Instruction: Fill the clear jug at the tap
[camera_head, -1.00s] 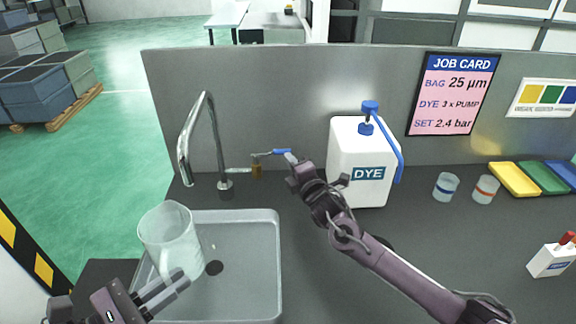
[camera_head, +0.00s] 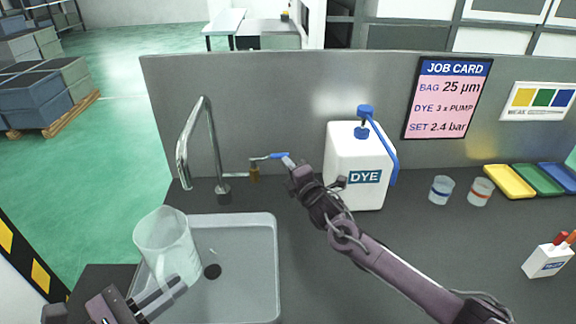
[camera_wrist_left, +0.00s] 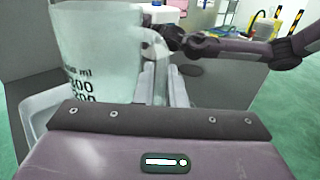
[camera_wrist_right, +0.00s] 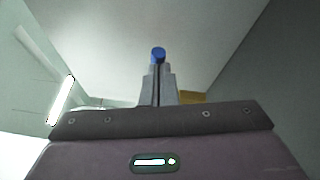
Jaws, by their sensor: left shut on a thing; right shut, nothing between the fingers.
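The clear jug (camera_head: 167,243) is held over the left part of the grey sink basin (camera_head: 262,262), below the spout of the steel tap (camera_head: 183,172). My left gripper (camera_head: 172,290) is shut on the jug's handle; the left wrist view shows the jug (camera_wrist_left: 95,50) with printed ml marks. I cannot tell whether water is in it. The brass valve (camera_head: 255,172) has a blue lever (camera_head: 280,156) on the back wall. My right gripper (camera_head: 291,166) is shut and empty at the lever's end; the right wrist view shows the blue lever tip (camera_wrist_right: 158,54) just beyond the fingertips.
A white DYE container (camera_head: 345,160) with a blue pump stands right of my right gripper. Two small cups (camera_head: 441,190), coloured trays (camera_head: 510,182) and a white box (camera_head: 548,262) lie further right. The counter's front middle is partly crossed by my right arm.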

